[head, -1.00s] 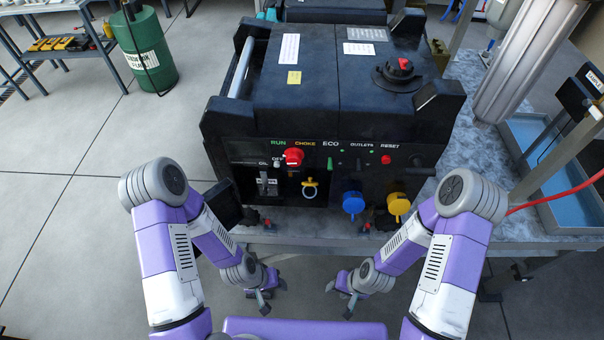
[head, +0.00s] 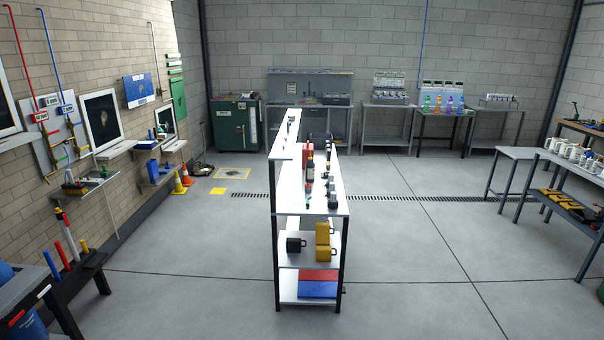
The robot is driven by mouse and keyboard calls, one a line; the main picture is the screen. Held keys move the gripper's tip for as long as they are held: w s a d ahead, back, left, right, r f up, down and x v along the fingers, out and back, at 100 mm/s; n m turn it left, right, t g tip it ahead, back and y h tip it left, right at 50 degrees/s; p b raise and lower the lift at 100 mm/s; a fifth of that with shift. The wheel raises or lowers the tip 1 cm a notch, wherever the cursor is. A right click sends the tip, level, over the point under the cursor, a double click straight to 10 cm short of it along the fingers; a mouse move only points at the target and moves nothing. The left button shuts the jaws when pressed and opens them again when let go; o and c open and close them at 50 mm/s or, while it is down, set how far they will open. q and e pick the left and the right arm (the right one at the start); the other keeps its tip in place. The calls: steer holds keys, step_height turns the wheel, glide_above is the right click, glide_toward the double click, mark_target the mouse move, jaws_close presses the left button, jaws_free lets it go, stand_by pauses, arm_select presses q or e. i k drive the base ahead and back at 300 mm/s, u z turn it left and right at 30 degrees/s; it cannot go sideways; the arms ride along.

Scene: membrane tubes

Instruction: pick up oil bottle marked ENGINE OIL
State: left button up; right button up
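I cannot make out any bottle marked ENGINE OIL; labels are too small to read. Several small colored bottles (head: 443,104) stand on a bench at the back right. A dark bottle-like item with a red part (head: 310,165) stands among small items on top of the white shelf unit (head: 297,205) in the middle of the room. Yellow jug-like containers (head: 323,241) sit on its middle shelf beside a black one (head: 294,245). Neither of my grippers is in view.
The grey floor is open on both sides of the shelf unit. Cones (head: 178,182) stand by the left wall, below small wall shelves. A dark bench (head: 75,280) is at the near left. Grey tables (head: 560,170) stand at the right. A green cabinet (head: 236,124) is at the back.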

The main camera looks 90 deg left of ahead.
mark_target(310, 165)
steer(key=u, duration=4.05)
steer(key=k, duration=1.1)
steer(key=z, duration=0.8)
steer(key=i, duration=1.45)
steer(key=u, duration=0.9)
steer(key=i, duration=2.35)
steer(key=z, duration=1.15)
steer(key=i, duration=1.15)
steer(key=z, duration=0.85)
